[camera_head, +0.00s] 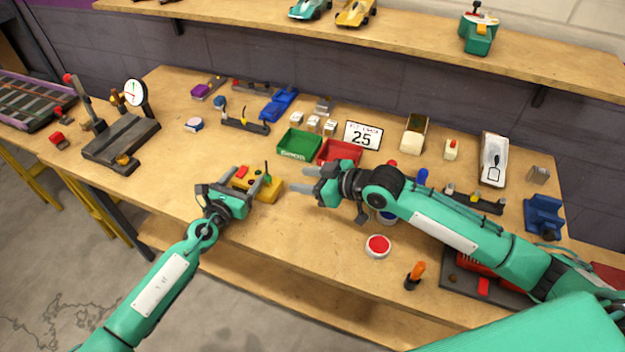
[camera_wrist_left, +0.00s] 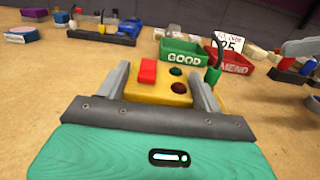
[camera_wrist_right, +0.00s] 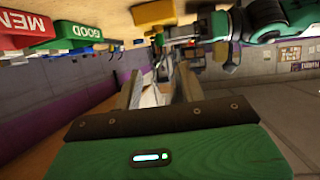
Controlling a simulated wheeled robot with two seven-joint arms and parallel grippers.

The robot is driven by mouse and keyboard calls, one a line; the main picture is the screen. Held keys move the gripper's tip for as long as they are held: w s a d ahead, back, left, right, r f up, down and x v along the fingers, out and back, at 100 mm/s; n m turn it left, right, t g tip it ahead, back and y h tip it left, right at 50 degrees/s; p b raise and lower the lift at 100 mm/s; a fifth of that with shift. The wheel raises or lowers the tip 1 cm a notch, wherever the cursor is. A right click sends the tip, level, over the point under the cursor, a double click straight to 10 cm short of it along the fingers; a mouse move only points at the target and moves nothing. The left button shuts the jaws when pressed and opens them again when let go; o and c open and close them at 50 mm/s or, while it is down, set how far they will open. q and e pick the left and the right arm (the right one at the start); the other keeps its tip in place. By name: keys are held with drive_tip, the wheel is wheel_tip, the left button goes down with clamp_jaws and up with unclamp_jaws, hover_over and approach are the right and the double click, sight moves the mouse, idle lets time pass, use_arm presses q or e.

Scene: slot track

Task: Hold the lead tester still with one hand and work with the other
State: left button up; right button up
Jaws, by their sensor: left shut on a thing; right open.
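The lead tester is a yellow box (camera_head: 268,189) on the bench, with a red block on top and a green-black lead standing at its right side. In the left wrist view the yellow box (camera_wrist_left: 150,94) shows the red block, a green spot and a dark red spot on its top. My left gripper (camera_head: 249,184) is shut on it, one finger on each side. My right gripper (camera_head: 310,179) is open and empty, to the right of the tester and apart from it. The yellow box (camera_wrist_right: 154,14) also shows at the top of the right wrist view.
A green GOOD bin (camera_head: 299,143) and a red MEND bin (camera_head: 339,151) stand behind the tester. A red button (camera_head: 378,246) and an orange-handled tool (camera_head: 415,273) lie at the front right. A dial stand (camera_head: 120,145) is at the left. Bench around the tester's front is clear.

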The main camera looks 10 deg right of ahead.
sight(267, 175)
drive_tip(key=x, duration=1)
drive_tip(key=shift+a+f, duration=0.1)
drive_tip(key=shift+c, duration=0.4)
clamp_jaws()
drive_tip(key=shift+r, duration=2)
drive_tip(key=shift+r, duration=0.1)
use_arm(q)
drive_tip(key=o, duration=1)
